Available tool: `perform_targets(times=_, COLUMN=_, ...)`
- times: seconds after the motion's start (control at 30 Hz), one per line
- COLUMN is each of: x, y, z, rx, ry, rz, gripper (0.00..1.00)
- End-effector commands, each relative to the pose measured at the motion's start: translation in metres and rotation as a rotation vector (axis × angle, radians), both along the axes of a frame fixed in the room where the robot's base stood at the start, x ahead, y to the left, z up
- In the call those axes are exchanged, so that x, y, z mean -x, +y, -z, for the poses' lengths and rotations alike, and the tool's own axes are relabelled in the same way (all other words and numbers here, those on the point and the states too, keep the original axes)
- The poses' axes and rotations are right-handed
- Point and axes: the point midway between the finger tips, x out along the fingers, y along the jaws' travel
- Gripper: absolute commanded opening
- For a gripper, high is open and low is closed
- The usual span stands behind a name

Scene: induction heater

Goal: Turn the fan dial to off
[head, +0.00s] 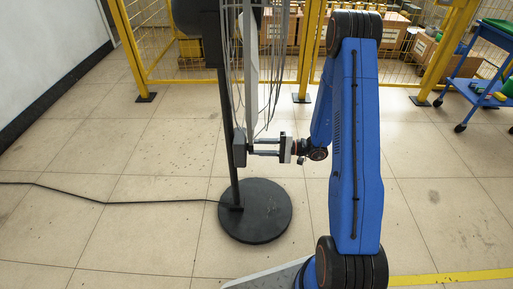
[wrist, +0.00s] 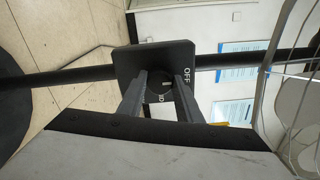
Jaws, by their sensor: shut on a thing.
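The fan is a black pole (head: 228,90) on a round black base (head: 255,212), with a wire cage above. A dark control box (head: 239,148) sits on the pole. In the wrist view the box (wrist: 130,62) faces me, with a round dial (wrist: 158,88) on its face. The word OFF stands beside the dial, with part of other lettering at its lower edge. A light mark on the dial does not clearly line up with OFF. My gripper (head: 252,147) reaches the box from the right. Its fingers (wrist: 159,90) are shut on the dial, one on each side.
A yellow mesh fence (head: 170,40) stands behind the fan, with cardboard boxes beyond it. A blue cart (head: 480,75) is at the right. A black cable (head: 110,201) runs left from the base across the tiled floor. The floor around is mostly clear.

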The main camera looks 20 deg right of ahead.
Motion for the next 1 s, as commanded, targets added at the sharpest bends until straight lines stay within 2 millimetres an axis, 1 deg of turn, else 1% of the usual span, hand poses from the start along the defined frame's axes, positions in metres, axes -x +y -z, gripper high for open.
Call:
perform_targets(times=0.03, x=0.001, y=0.0, z=0.001, rx=0.001, ry=0.003, rz=0.0, gripper=0.09)
perform_targets(times=0.07, x=0.001, y=0.0, z=0.001, rx=0.001, ry=0.003, rz=0.0, gripper=0.39)
perform_targets(times=0.1, x=0.001, y=0.0, z=0.001, rx=0.001, ry=0.003, rz=0.0, gripper=0.48)
perform_targets(times=0.13, x=0.001, y=0.0, z=0.001, rx=0.001, ry=0.003, rz=0.0, gripper=0.5)
perform_targets(times=0.43, x=0.0, y=-0.001, z=0.0, rx=0.001, ry=0.001, rz=0.0, gripper=0.5)
perform_targets(times=0.57, x=0.002, y=-0.008, z=0.0, rx=0.0, ry=0.001, rz=0.001, gripper=0.5)
perform_targets(times=0.67, x=0.006, y=-0.02, z=0.0, rx=0.0, ry=0.001, rz=0.003, gripper=0.5)
perform_targets(times=1.0, x=0.023, y=-0.074, z=0.0, rx=0.001, ry=0.001, rz=0.004, gripper=0.5)
